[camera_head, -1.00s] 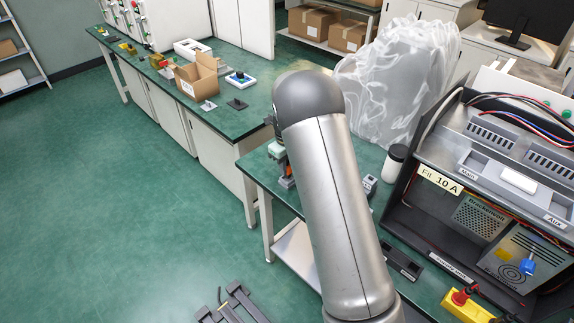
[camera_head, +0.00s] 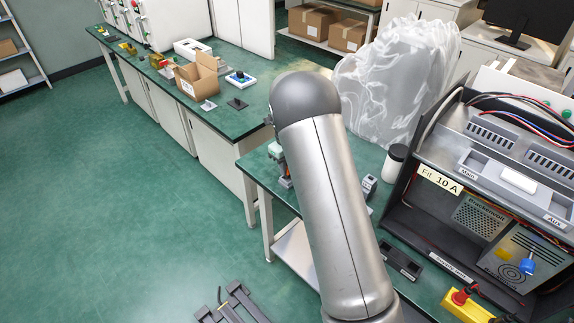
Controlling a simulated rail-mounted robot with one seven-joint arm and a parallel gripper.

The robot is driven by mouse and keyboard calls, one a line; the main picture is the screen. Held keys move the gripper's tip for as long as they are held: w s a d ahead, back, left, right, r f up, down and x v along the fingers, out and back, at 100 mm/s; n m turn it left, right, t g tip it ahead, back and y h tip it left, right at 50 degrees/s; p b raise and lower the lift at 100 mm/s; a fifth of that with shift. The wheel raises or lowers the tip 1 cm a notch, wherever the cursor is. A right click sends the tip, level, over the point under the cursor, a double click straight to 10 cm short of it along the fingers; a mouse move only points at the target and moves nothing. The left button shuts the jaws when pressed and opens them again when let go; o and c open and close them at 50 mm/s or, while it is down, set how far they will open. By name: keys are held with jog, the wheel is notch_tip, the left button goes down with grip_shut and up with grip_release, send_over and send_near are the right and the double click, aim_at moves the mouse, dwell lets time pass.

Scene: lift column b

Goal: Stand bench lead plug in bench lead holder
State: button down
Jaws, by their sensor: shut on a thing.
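My arm fills the middle of the head view and covers much of the near bench (camera_head: 255,170). My gripper cannot be made out; it appears hidden behind the arm. A small teal, grey and orange item (camera_head: 277,152) shows at the arm's left edge, partly covered; I cannot tell what it is. I cannot identify the bench lead plug. A black slotted block (camera_head: 400,260) lies on the bench right of the arm; I cannot tell whether it is the bench lead holder. A small grey block (camera_head: 370,186) sits close to the arm's right side.
An open-fronted equipment rack (camera_head: 440,178) stands at right, with a blue part (camera_head: 527,266) at its lower panel. A yellow box (camera_head: 463,302) with a red top sits in front. A white jar (camera_head: 394,163) and a clear plastic-wrapped bulk (camera_head: 395,85) stand behind.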

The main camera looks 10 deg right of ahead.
jog(key=shift+f+b, duration=0.65)
jog(key=shift+f, duration=0.6)
dwell(0.3)
jog(key=c, duration=1.2)
grip_release()
jog(key=shift+r+p, duration=2.9)
jog(key=shift+r, duration=1.55)
